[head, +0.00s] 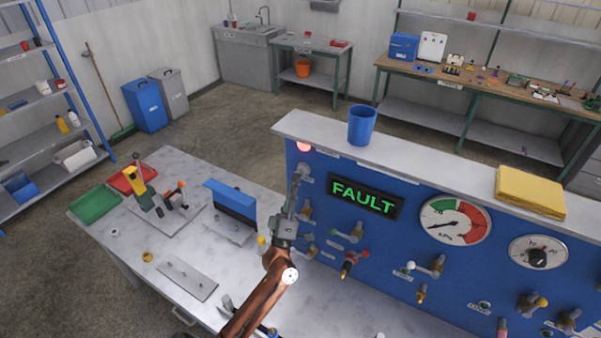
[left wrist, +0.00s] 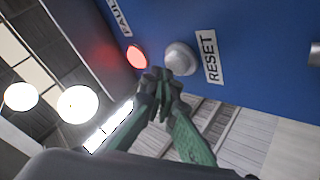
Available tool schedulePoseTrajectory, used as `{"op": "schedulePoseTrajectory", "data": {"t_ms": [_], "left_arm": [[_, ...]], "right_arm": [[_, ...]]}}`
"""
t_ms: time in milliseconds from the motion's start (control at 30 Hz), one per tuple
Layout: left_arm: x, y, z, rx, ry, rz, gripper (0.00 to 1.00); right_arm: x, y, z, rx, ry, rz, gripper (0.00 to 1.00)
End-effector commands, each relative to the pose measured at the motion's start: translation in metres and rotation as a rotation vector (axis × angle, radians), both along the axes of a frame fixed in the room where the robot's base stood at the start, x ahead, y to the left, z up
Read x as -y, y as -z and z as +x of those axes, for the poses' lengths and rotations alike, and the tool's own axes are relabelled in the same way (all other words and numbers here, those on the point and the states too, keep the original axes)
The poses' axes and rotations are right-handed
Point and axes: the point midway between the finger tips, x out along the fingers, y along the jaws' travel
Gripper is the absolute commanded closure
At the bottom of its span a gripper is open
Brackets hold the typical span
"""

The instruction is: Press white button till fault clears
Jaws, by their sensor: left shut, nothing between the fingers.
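The white button (left wrist: 180,58) is a round pale knob on the blue panel (head: 465,270), beside the RESET label (left wrist: 210,57) in the left wrist view. My left gripper (left wrist: 166,82) is shut and empty. Its fingertips overlap the button's lower edge in that view; I cannot tell whether they touch it. In the head view the left gripper (head: 294,190) points up along the panel's left end, below the red lamp (head: 304,147). That lamp glows red in the wrist view too (left wrist: 136,57). The display (head: 362,198) reads FAULT in green letters. My right gripper is not in view.
Valves and gauges (head: 455,220) crowd the panel to the right of the display. A blue cup (head: 361,125) and a yellow folded cloth (head: 530,190) lie on the panel's top ledge. The table (head: 110,250) at left holds several fixtures and a green tray (head: 95,204).

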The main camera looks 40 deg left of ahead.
Motion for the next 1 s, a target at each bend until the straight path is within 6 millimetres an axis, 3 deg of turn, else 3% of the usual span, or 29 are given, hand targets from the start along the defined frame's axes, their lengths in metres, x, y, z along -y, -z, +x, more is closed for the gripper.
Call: {"op": "schedulePoseTrajectory", "data": {"t_ms": [1000], "left_arm": [[-0.0008, 0.0, 0.0079, 0.0, -0.001, 0.001, 1.0]], "right_arm": [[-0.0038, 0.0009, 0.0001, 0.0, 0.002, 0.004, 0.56]]}}
